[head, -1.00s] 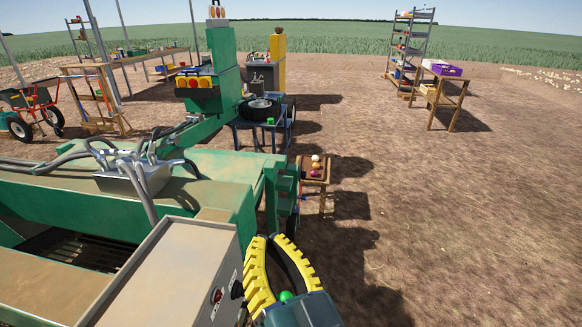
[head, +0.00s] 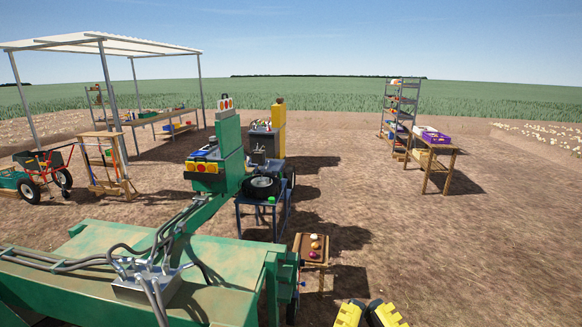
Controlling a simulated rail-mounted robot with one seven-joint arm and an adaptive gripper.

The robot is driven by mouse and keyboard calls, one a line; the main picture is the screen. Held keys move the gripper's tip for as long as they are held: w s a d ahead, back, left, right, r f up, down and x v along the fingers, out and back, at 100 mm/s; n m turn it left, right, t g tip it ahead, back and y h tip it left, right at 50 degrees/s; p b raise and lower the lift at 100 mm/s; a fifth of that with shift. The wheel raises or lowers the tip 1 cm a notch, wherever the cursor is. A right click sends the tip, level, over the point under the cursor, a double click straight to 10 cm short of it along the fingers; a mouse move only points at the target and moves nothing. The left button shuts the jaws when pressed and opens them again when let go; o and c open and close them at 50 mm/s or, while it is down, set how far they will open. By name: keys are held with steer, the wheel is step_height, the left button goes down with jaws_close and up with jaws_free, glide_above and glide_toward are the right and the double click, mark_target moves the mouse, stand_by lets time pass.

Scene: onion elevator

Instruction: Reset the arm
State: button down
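I see nothing held at the part of the tips that shows.
A green machine (head: 225,262) fills the lower left. A wooden tray (head: 302,258) with several onions stands beside it, just beyond my gripper. A blue cart (head: 252,222) stands behind. A wooden table (head: 440,152) and a shelf rack (head: 398,112) stand right. Bare ground lies right.

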step_height(320, 180, up, 9)
steer(key=p, duration=0.5)
